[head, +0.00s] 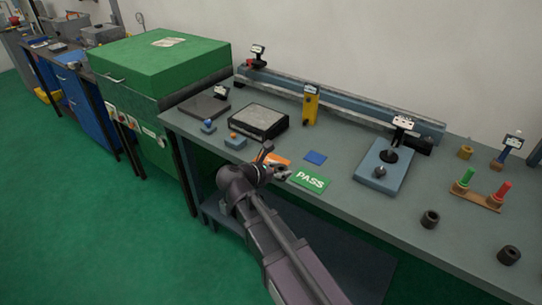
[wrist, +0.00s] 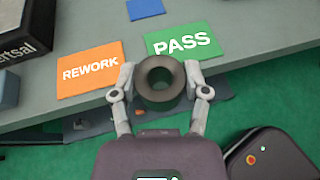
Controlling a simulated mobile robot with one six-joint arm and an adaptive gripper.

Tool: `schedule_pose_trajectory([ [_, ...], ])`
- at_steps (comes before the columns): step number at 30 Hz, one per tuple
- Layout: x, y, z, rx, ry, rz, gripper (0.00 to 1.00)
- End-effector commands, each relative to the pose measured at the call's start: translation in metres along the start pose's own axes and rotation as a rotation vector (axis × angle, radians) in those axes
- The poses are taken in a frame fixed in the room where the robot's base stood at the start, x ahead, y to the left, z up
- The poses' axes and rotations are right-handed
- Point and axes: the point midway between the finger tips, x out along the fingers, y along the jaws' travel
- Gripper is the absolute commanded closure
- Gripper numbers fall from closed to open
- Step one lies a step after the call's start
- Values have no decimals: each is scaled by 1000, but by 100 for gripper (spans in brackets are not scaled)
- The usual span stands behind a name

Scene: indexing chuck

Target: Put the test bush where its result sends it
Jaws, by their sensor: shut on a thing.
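My gripper (head: 281,172) is over the front edge of the bench. In the wrist view my gripper (wrist: 160,74) is shut on the test bush (wrist: 160,101), a dark grey ring with its bore facing the camera. The bush is hard to make out in the head view. The green PASS card (head: 310,181) lies just right of the gripper; it also shows in the wrist view (wrist: 183,42), partly behind the bush. The orange REWORK card (wrist: 90,69) lies left of it, partly hidden by my arm in the head view (head: 279,159).
A blue card (head: 316,158) lies behind PASS. Two dark bushes (head: 430,219) (head: 508,255) stand at the right, near a stand with green and red-handled gauges (head: 479,201). A blue fixture (head: 381,178) and a black-framed block (head: 259,122) stand on the bench (head: 345,198).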

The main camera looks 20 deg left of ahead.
Motion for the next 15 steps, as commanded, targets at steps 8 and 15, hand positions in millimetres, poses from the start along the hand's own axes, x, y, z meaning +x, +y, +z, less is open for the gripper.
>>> schedule_pose_trajectory([
  [8, 26, 51, 4, 0, -1, -1, 100],
  [15, 47, 90, 9, 1, -1, -1, 100],
])
